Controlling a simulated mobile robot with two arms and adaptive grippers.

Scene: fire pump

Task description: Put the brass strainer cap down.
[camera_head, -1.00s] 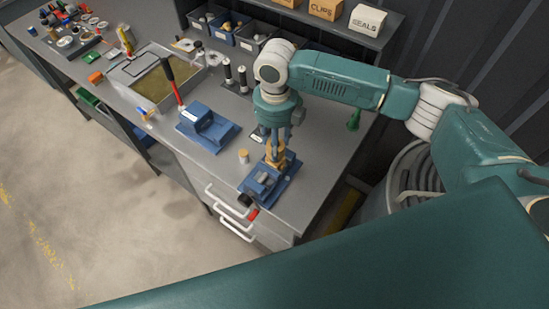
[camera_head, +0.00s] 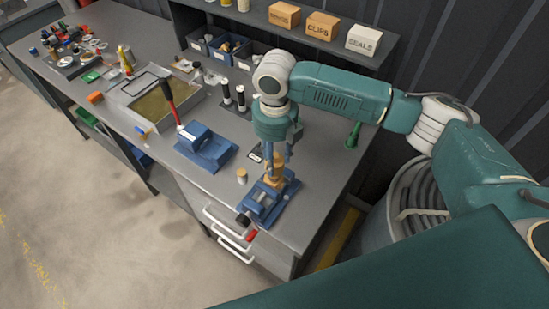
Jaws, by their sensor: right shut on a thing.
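My right gripper (camera_head: 274,164) points down over the blue vise (camera_head: 264,204) at the bench's front right corner. It is shut on a brass piece, which looks like the brass strainer cap (camera_head: 277,181), at the back of the vise. The fingers cover part of it, and I cannot tell whether it touches the vise or a brass part in it. A small brass cylinder with a pale top (camera_head: 242,176) stands on the bench just left of the vise. My left gripper is not in view.
A second blue fixture (camera_head: 206,149) stands left on the grey bench (camera_head: 205,183). Behind are two black-and-white cylinders (camera_head: 240,98), a tray (camera_head: 150,97) with a red-handled tool (camera_head: 169,92), and bins.

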